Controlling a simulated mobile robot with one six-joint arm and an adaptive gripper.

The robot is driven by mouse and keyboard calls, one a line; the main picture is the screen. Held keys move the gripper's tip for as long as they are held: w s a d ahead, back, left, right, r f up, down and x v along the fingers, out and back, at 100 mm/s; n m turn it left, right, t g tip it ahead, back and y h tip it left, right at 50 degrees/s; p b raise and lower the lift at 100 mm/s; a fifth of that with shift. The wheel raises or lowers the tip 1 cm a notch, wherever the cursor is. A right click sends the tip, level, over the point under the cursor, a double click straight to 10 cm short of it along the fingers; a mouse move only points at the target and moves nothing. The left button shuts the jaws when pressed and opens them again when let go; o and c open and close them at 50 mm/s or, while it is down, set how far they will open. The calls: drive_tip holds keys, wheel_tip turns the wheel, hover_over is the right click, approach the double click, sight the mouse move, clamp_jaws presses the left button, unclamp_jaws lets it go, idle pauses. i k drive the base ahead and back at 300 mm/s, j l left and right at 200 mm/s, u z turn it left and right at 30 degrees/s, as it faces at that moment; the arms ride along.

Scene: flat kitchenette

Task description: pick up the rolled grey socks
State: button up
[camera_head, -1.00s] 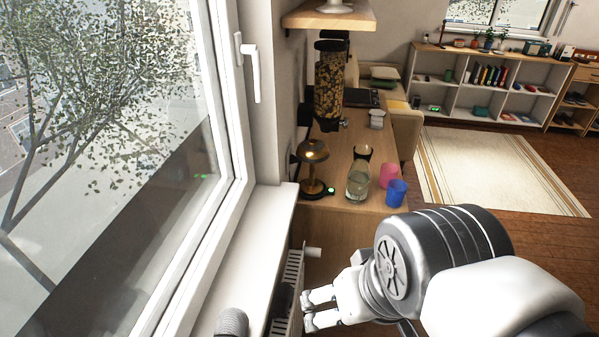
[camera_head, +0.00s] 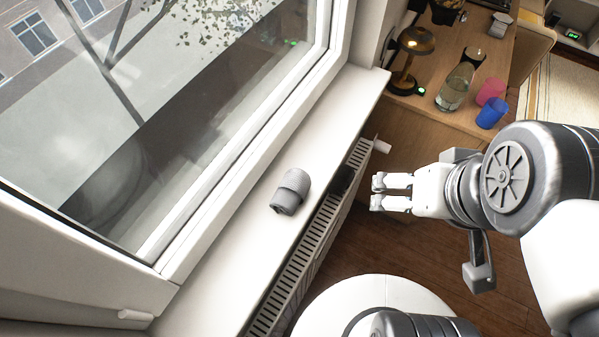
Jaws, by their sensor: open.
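The rolled grey socks (camera_head: 290,192) lie on the white window sill (camera_head: 231,262), near its front edge above the radiator. They are in full view, a small grey bundle. My gripper (camera_head: 377,192) is to the right of the socks, beyond the sill and radiator, with its fingers pointing left toward them. The two fingers are apart with nothing between them. A clear gap lies between the fingertips and the socks.
A radiator (camera_head: 310,240) runs under the sill's front edge, with a dark object (camera_head: 343,180) on it. A wooden counter holds a lamp (camera_head: 412,58), a glass carafe (camera_head: 455,87), a pink cup (camera_head: 491,92) and a blue cup (camera_head: 492,113). The window pane borders the sill on the left.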

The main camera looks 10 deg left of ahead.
sight(291, 192)
drive_tip(key=k+u, duration=0.1)
drive_tip(key=u, duration=0.95)
